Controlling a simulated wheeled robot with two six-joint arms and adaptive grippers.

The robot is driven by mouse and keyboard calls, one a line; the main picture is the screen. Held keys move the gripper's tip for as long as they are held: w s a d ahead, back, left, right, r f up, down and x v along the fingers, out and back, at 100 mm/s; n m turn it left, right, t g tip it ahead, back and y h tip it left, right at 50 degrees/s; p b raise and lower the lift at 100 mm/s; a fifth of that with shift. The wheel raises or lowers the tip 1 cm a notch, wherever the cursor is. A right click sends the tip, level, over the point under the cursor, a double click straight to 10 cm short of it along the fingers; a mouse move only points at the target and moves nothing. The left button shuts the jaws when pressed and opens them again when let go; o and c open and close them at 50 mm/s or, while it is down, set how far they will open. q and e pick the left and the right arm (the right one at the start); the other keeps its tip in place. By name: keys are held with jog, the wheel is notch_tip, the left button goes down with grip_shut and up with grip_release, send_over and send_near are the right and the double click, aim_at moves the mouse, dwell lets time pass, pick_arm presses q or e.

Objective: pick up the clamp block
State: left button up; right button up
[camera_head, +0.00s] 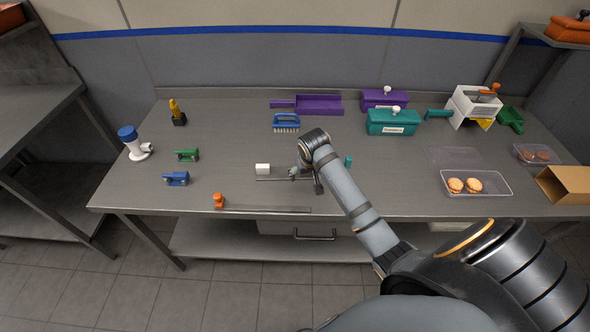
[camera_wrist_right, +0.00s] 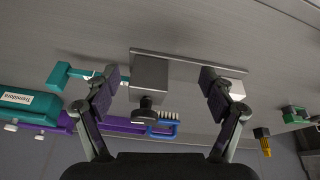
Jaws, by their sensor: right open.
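The clamp block (camera_wrist_right: 150,75) appears to be the grey metal block with a dark round knob in the right wrist view. It sits at a thin metal bar (camera_wrist_right: 190,63) and lies between the spread fingers of my right gripper (camera_wrist_right: 162,92), nearer the left finger in that view. No finger visibly touches it. In the head view my right gripper (camera_head: 305,177) is low over the same bar (camera_head: 275,179), and the arm largely hides the block. My left gripper is not in view.
A white block (camera_head: 262,169) stands left of the gripper, close to a finger in the wrist view. A teal piece (camera_head: 348,161) stands to the right. A blue brush (camera_head: 286,121) lies behind.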

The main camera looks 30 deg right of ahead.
jog(key=w+d+r, duration=0.1)
jog(key=r, duration=0.1)
jog(key=w+d+r+m, duration=0.1)
jog(key=w+r, duration=0.1)
jog(key=w+d+r+m, duration=0.1)
jog(key=w+r, duration=0.1)
jog(key=shift+w+d+r, duration=0.2)
jog(key=shift+d+r, duration=0.05)
jog(key=shift+d, duration=0.05)
jog(key=x, duration=0.5)
jog(key=shift+f, duration=0.15)
jog(key=x, duration=0.1)
jog(key=p+x, duration=0.1)
jog(key=x, duration=0.2)
jog(key=shift+s+d+f, duration=0.1)
jog(key=shift+s+f, duration=0.1)
jog(key=shift+f, duration=0.05)
jog(key=shift+w+d+f, duration=0.1)
jog(key=shift+w+f, duration=0.15)
jog(key=shift+f, duration=0.15)
jog(key=shift+s+r, duration=0.1)
jog(key=c, duration=1.5)
jog(key=shift+c, duration=0.9)
jog(key=shift+r, duration=0.15)
